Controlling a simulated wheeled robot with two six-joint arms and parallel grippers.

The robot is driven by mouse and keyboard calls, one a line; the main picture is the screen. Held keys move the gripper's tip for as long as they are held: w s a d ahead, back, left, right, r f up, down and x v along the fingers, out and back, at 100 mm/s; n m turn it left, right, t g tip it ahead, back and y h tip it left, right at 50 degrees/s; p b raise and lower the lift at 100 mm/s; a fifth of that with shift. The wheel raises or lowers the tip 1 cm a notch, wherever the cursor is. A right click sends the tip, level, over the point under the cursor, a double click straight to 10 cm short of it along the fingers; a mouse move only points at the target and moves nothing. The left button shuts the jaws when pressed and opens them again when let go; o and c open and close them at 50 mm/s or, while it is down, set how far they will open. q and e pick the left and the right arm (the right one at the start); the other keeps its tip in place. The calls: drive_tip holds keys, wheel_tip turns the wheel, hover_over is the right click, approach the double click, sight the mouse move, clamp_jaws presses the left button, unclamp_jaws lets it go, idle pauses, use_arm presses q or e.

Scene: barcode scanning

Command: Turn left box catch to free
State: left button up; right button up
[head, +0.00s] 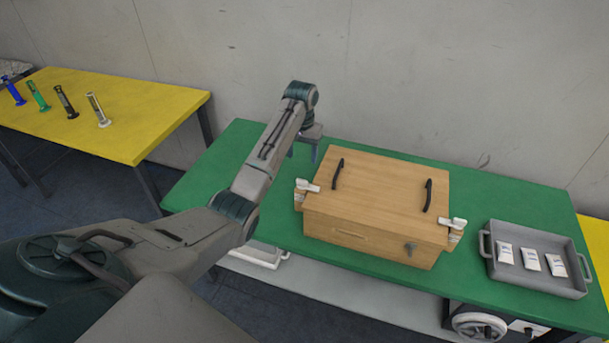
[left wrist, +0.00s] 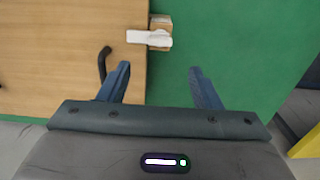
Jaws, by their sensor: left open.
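The wooden box (head: 390,190) stands closed on the green table, with two black handles on its lid. Its left catch (head: 307,186) is a white lever on a small block at the box's left side. In the left wrist view, the left catch (left wrist: 150,38) lies across the box edge, its lever reaching over the lid. My left gripper (head: 304,150) is open and empty above the table, behind and near the catch. In the left wrist view, the catch shows ahead of the two spread fingers (left wrist: 160,72), not between them. My right gripper is out of view.
A grey tray (head: 540,275) with white packets is at right. A yellow table (head: 130,110) holds several coloured upright items. Green tabletop (head: 240,150) left of the box is clear.

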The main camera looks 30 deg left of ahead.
sight(302, 180)
use_arm(q)
wheel_tip(302, 180, down, 10)
drive_tip(key=p, duration=0.3)
drive_tip(key=shift+f, duration=0.25)
drive_tip(key=c, duration=1)
